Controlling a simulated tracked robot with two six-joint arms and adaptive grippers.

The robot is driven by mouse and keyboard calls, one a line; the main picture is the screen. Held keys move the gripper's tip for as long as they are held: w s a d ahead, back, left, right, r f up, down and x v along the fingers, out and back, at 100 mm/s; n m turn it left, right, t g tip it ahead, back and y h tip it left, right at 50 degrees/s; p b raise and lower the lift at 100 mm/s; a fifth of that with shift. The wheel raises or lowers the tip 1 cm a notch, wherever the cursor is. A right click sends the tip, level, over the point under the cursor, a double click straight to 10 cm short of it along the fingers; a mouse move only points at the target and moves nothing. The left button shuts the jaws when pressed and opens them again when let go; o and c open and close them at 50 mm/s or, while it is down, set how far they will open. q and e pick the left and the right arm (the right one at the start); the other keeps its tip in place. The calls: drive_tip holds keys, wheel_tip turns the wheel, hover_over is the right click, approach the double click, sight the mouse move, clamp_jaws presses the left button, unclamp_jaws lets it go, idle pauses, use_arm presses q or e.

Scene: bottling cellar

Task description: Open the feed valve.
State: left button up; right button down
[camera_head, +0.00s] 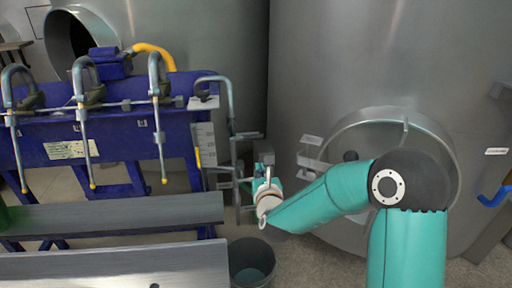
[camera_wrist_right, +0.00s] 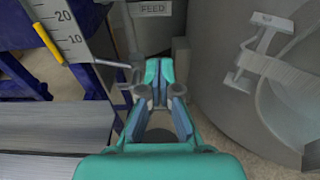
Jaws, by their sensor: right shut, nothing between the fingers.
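A grey plate lettered FEED (camera_wrist_right: 152,8) shows at the top of the right wrist view. Below it, a thin grey bar (camera_wrist_right: 112,64), perhaps the valve's lever, runs level to the left of my fingers. Its right end is close to the fingertips; I cannot tell whether they touch. In the head view grey pipework (camera_head: 238,165) stands between the blue bench and the big tank, just left of my right gripper (camera_head: 266,168). The right gripper (camera_wrist_right: 160,72) is shut and empty, its teal fingertips together. Its wrist partly hides the pipework. My left gripper is not in view.
A blue bench (camera_head: 120,130) with several clamps stands at the left. Grey boards (camera_head: 110,215) lie in front of it. A dark bucket (camera_head: 250,262) stands below my right gripper. The large steel tank (camera_head: 360,60) with its round hatch is close on the right.

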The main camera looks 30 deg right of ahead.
drive_tip(key=p+x, duration=0.1)
drive_tip(key=x, duration=0.8)
drive_tip(key=shift+w+p, duration=0.1)
drive_tip(key=shift+p, duration=0.2)
drive_tip(key=r, duration=0.2)
drive_tip(key=r+p, duration=0.1)
drive_tip(key=shift+s+a+r, duration=0.1)
drive_tip(key=shift+s+r, duration=0.1)
drive_tip(key=shift+r, duration=0.15)
drive_tip(key=shift+s, duration=0.1)
